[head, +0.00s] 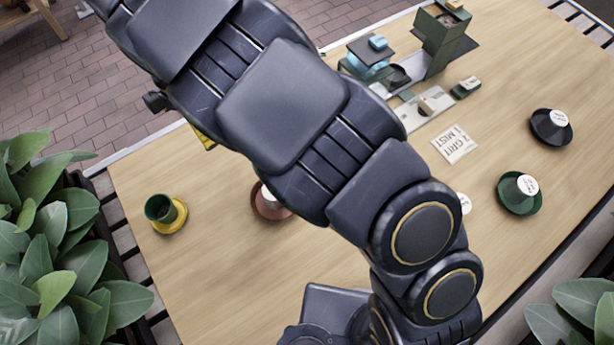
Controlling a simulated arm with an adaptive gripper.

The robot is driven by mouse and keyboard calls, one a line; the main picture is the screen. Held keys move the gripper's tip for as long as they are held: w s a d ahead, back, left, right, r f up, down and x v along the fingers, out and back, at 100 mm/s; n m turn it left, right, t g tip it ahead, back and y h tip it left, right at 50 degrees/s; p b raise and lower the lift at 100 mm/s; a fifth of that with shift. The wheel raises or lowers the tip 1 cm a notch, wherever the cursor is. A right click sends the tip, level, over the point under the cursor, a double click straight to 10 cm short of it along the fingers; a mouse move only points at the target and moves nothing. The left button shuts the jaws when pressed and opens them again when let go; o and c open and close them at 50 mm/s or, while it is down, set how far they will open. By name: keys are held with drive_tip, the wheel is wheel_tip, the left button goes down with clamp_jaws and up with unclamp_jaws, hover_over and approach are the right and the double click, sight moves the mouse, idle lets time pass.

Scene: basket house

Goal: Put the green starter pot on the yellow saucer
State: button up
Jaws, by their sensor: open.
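The green starter pot (157,207) is at the left end of the wooden table, with its dark open top facing up. It appears upright on the yellow saucer (177,221), whose rim shows around the pot's right and lower sides. The exact contact under the pot is hidden. My gripper is not in view; only my arm shows, crossing from the bottom middle to the top left, and no part of it covers the pot.
A reddish saucer (265,207) is partly hidden by my arm. A green saucer (519,207) and a black saucer (550,138) sit at right. A card (455,144) and green equipment (437,35) stand farther back. Leafy plants (50,240) border the left. Table around the pot is clear.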

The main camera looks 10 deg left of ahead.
drive_tip(key=w+d+r+m, duration=0.1)
drive_tip(key=d+r+m, duration=0.2)
drive_tip(key=d+m, duration=0.35)
drive_tip(key=w+d+r+m, duration=0.1)
drive_tip(key=d+r+m, duration=0.25)
drive_tip(key=d, duration=0.55)
drive_tip(key=w+d+r+m, duration=0.1)
drive_tip(key=d+r+m, duration=0.35)
drive_tip(key=d, duration=0.25)
drive_tip(key=s+d+m, duration=1.3)
drive_tip(key=s+m, duration=0.2)
drive_tip(key=s, duration=0.2)
drive_tip(key=shift+s+d+r, duration=0.25)
drive_tip(key=shift+d+r, duration=0.15)
